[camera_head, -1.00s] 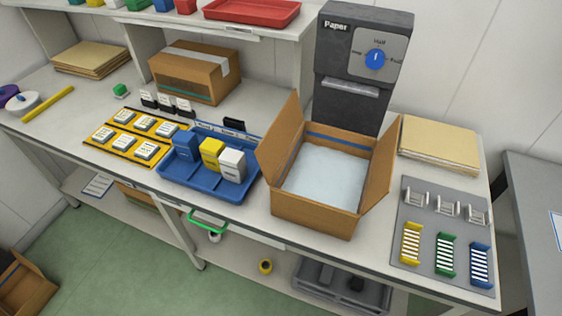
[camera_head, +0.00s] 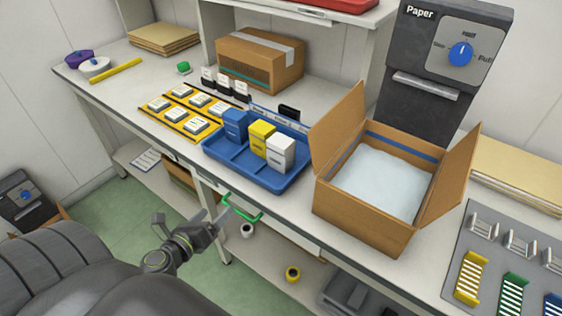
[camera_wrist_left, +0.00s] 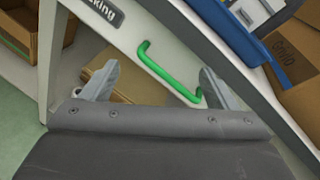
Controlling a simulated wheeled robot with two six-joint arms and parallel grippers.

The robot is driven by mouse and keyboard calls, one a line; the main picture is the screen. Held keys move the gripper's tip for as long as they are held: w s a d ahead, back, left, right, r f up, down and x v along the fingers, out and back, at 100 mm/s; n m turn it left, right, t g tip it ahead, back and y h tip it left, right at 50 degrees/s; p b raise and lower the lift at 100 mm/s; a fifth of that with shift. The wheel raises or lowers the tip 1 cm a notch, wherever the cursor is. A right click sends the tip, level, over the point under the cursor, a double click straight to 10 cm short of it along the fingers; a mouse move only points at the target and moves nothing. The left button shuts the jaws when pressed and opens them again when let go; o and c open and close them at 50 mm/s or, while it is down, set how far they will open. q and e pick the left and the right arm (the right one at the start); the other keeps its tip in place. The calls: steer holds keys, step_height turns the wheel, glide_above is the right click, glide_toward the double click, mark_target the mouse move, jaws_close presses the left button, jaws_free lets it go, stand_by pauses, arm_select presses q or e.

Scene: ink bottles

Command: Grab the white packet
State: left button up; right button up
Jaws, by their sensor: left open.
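The white packet (camera_head: 280,154) stands upright at the right end of a blue tray (camera_head: 215,149) on the table. A yellow packet (camera_head: 262,138) and a blue packet (camera_head: 234,125) stand to its left in the same tray. My left gripper (camera_head: 218,212) is low in front of the table, below and left of the tray, empty. In the left wrist view its two fingers (camera_wrist_left: 155,82) are spread apart on either side of a green handle (camera_wrist_left: 168,74), and a corner of the blue tray shows at the top right. My right gripper is not in view.
An open cardboard box (camera_head: 360,215) with pale contents stands right of the tray. A yellow rack of small cards (camera_head: 163,121) lies left of it. The table's front edge lies between my gripper and the tray.

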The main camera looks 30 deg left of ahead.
arm_select(q)
steer(key=d+r+m+t+h+b, duration=0.1)
steer(key=d+r+m+h, duration=0.15)
steer(key=r+m, duration=0.2)
steer(key=d+r+m+t+h, duration=0.1)
steer(key=d+r+m+t, duration=0.1)
steer(key=d+r+m, duration=0.3)
steer(key=n+p, duration=0.1)
steer(key=p, duration=0.4)
glide_toward(275, 154)
steer(key=w+p, duration=0.2)
steer(key=shift+w+d+r, duration=0.15)
steer(key=shift+w+d, duration=0.1)
steer(key=shift+w, duration=0.05)
steer(key=shift+w+d+p, duration=0.15)
steer(key=shift+w+p, duration=0.15)
steer(key=shift+w, duration=1.15)
steer(key=shift+w+d+p, duration=0.1)
steer(key=shift+w+p, duration=0.2)
steer(key=shift+w, duration=1.1)
steer(key=c, duration=1.1)
step_height(275, 154, up, 18)
steer(key=p, duration=1.7)
